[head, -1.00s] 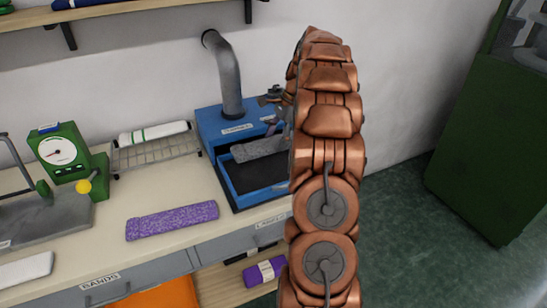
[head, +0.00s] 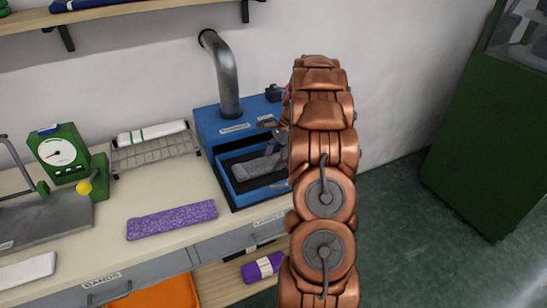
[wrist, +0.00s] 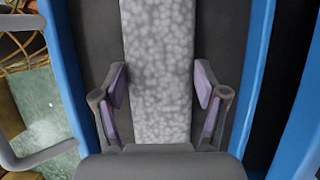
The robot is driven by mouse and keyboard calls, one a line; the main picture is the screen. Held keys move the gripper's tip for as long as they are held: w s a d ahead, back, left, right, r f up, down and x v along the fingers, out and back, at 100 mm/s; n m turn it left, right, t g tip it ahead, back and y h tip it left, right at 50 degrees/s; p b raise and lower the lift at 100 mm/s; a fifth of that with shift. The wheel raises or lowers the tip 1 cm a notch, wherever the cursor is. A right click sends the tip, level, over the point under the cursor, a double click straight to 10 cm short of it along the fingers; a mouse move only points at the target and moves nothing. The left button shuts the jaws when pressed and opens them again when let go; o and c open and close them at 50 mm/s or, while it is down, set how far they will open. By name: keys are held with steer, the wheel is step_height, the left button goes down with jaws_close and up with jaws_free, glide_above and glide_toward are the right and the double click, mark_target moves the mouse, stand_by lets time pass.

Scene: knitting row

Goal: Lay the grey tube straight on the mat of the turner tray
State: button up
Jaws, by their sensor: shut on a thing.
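The grey tube (head: 258,168) is a flat, speckled length of knitting inside the blue turner tray (head: 232,196). In the wrist view the tube (wrist: 158,50) runs lengthwise between the tray's blue side walls (wrist: 258,60), roughly parallel to them. The dark mat (wrist: 225,40) shows on both sides of it. My gripper (wrist: 160,84) is shut on the tube, with one purple-padded finger at each edge. In the head view my arm hides most of the gripper and the tube's right end. I cannot tell whether the whole tube touches the mat.
The blue turner box (head: 236,123) with a grey pipe (head: 224,75) stands behind the tray. A wire rack (head: 152,152) with a white roll, a purple knitted piece (head: 172,220) and a green dial gauge (head: 58,153) lie to the left. A green cabinet (head: 490,150) stands at right.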

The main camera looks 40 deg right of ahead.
steer(key=o, duration=0.9)
steer(key=shift+b+v, duration=1.45)
steer(key=shift+v, duration=4.6)
steer(key=shift+a, duration=0.1)
